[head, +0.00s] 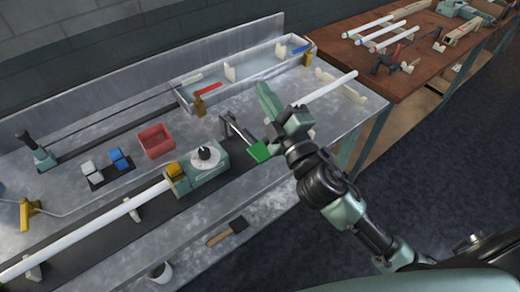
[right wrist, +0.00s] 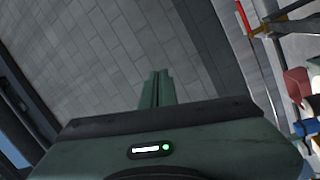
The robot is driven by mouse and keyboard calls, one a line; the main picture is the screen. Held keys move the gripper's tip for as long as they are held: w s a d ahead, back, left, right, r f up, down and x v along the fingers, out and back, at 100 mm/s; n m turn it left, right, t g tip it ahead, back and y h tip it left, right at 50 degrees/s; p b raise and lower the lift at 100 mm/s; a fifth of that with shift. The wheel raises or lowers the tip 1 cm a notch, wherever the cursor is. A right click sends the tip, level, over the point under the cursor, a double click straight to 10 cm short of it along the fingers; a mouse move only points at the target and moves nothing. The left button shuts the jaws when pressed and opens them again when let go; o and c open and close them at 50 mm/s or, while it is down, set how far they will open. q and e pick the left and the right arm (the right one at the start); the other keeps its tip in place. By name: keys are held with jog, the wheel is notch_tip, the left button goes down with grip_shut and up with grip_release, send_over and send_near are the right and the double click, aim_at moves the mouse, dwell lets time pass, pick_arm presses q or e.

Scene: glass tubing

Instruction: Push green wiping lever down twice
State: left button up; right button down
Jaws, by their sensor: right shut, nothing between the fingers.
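The green wiping lever (head: 259,152) has a flat green pad at the end of a grey arm. It sits at the right of the teal machine block (head: 205,165) on the metal bench. My right gripper (head: 264,88) is shut and empty. In the head view it shows above and slightly right of the green pad, and its wrist is close to the pad's right side; I cannot tell whether they touch. In the right wrist view the closed fingers (right wrist: 157,76) point at the grey brick wall, and the lever is not visible. My left gripper is not in view.
A long white tube (head: 85,235) runs into the machine block. A red bin (head: 155,141), blue and white blocks, and a black-headed brush (head: 238,224) lie on the bench. A trough (head: 240,84) stands behind. A wooden table (head: 375,60) with tubes is at the right.

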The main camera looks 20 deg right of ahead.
jog(key=s+a+r+n+g+y, duration=0.2)
jog(key=s+a+r+n+y, duration=0.1)
jog(key=a+r+n+y, duration=0.75)
jog(key=s+a+f+n+g+y, duration=0.25)
jog(key=n+g, duration=0.35)
jog(key=n, duration=0.3)
jog(key=s+a+f+n+g+y, duration=0.1)
jog(key=s+a+n+g+y, duration=0.25)
jog(key=n, duration=0.65)
jog(key=w+d+f+n+g+h, duration=0.25)
jog(key=d+f+n+h, duration=0.3)
jog(key=f+h, duration=0.35)
jog(key=w+d+f+n+t+h, duration=0.1)
jog(key=w+d+h, duration=0.2)
jog(key=d+h, duration=0.3)
jog(key=d, duration=0.4)
jog(key=shift+w+f+t+p, duration=0.3)
jog(key=shift+w+p, duration=0.05)
jog(key=shift+w, duration=0.05)
jog(key=shift+f, duration=0.1)
